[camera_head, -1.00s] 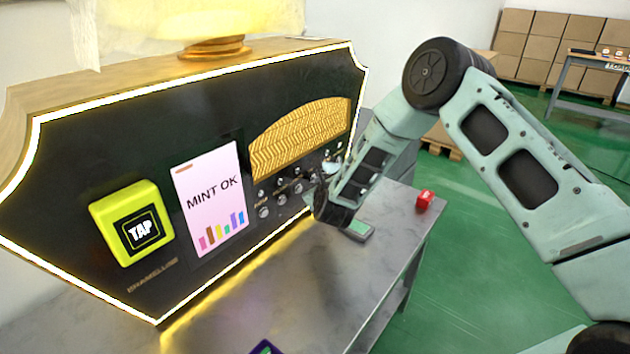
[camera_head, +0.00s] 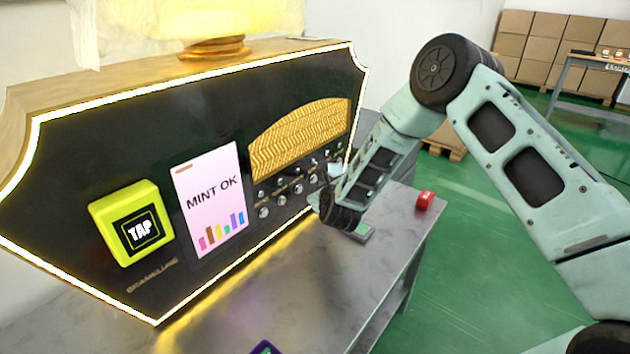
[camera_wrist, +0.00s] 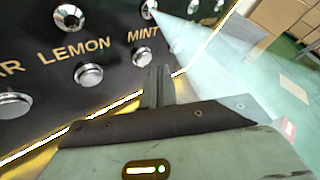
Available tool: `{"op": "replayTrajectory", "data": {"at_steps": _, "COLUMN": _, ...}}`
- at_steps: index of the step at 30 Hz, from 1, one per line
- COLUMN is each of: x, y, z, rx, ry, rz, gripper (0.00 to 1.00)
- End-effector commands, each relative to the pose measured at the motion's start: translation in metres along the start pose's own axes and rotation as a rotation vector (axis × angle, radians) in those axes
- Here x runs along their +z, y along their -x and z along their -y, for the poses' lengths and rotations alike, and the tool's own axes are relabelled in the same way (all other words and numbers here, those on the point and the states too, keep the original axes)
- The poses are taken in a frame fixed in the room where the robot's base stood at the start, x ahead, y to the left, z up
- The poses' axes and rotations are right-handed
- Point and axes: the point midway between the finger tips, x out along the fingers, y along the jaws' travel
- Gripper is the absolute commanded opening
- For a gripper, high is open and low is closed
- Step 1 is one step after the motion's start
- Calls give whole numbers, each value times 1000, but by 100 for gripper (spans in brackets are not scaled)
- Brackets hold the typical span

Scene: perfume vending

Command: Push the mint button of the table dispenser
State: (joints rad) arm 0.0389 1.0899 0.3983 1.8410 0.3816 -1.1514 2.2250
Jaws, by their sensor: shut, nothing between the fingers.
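The table dispenser (camera_head: 120,110) is a dark panel with a glowing rim. Its screen (camera_head: 207,197) reads "MINT OK". A row of round silver buttons with nozzles above them sits at the panel's right. In the wrist view the MINT label (camera_wrist: 143,33) is just above my fingers, and pale mist fans rightward from the nozzle (camera_wrist: 149,9) above it. My gripper (camera_wrist: 158,85) is shut and empty, pointing at the panel; contact cannot be told. The lemon button (camera_wrist: 88,74) is to its left.
A yellow-green TAP box (camera_head: 131,222) is on the panel's left. The table's right edge is close to my arm. Stacked cartons (camera_head: 545,45) stand far back.

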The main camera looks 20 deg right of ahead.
Motion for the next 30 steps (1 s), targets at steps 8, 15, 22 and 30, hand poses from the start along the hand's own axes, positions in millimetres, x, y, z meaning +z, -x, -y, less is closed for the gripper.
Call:
{"op": "replayTrajectory", "data": {"at_steps": 8, "x": -7, "y": 9, "z": 7, "rx": -1, "ry": 0, "rz": -2, "gripper": 0}}
{"op": "replayTrajectory", "data": {"at_steps": 15, "x": -20, "y": 25, "z": 19, "rx": -1, "ry": 1, "rz": -3, "gripper": 0}}
{"op": "replayTrajectory", "data": {"at_steps": 22, "x": -25, "y": 34, "z": 25, "rx": 0, "ry": 0, "rz": -1, "gripper": 0}}
{"op": "replayTrajectory", "data": {"at_steps": 30, "x": -26, "y": 35, "z": 25, "rx": 0, "ry": 0, "rz": 0, "gripper": 0}}
